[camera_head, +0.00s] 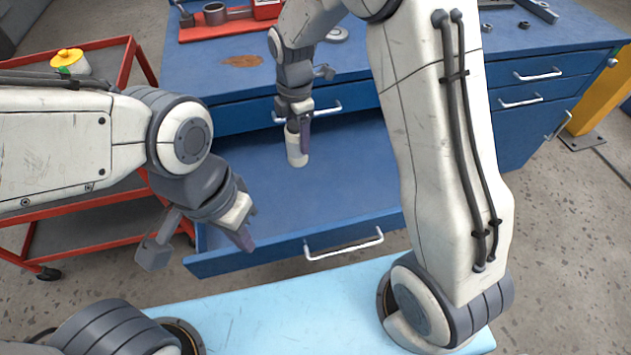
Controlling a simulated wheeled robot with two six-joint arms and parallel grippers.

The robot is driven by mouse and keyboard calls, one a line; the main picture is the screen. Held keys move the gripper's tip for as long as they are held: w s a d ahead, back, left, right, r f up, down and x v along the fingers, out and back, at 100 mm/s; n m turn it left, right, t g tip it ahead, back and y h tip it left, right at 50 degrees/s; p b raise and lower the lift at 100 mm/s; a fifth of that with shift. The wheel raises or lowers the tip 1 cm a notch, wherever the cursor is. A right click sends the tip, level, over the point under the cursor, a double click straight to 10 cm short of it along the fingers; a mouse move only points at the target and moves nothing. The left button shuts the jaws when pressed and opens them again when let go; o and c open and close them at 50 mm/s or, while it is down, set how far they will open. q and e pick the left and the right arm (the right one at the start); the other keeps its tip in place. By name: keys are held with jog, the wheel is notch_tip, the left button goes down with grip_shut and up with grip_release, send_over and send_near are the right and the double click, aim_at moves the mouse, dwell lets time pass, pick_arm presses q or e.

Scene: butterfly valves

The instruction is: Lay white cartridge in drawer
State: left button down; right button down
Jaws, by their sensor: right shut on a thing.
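The white cartridge (296,151) is upright at the back left of the open blue drawer (352,178). My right gripper (301,132) points down and is shut on the cartridge's upper part. Its fingers hide part of the cartridge. I cannot tell whether the cartridge's lower end touches the drawer floor. The drawer is pulled out, and no other object shows in its visible part. My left gripper (248,228) is over the drawer's front left corner, apart from the cartridge. Its finger gap is not clear from this angle.
The blue workbench (420,60) stands behind the drawer, with a red tray (222,30) on top. A red cart (95,215) with a yellow-and-white item (70,62) is at left. My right arm covers the drawer's right end.

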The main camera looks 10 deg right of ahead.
jog(key=shift+w+a+f+n, duration=0.1)
jog(key=shift+a+f+n, duration=0.2)
jog(key=shift+n, duration=0.2)
jog(key=shift+d+f, duration=0.15)
jog(key=shift+d, duration=0.1)
pick_arm(q)
jog(key=shift+f+b, duration=0.6)
jog(key=shift+f, duration=0.35)
pick_arm(e)
jog(key=shift+s+d+f, duration=0.6)
jog(key=shift+d+f, duration=1.15)
jog(key=shift+s+d+f, duration=0.55)
jog(key=shift+d+f, duration=1.2)
jog(key=shift+s+d+f, duration=0.6)
jog(key=shift+d+f, duration=1.15)
jog(key=shift+f, duration=0.2)
jog(key=shift+c, duration=0.7)
grip_release()
jog(key=shift+r, duration=0.1)
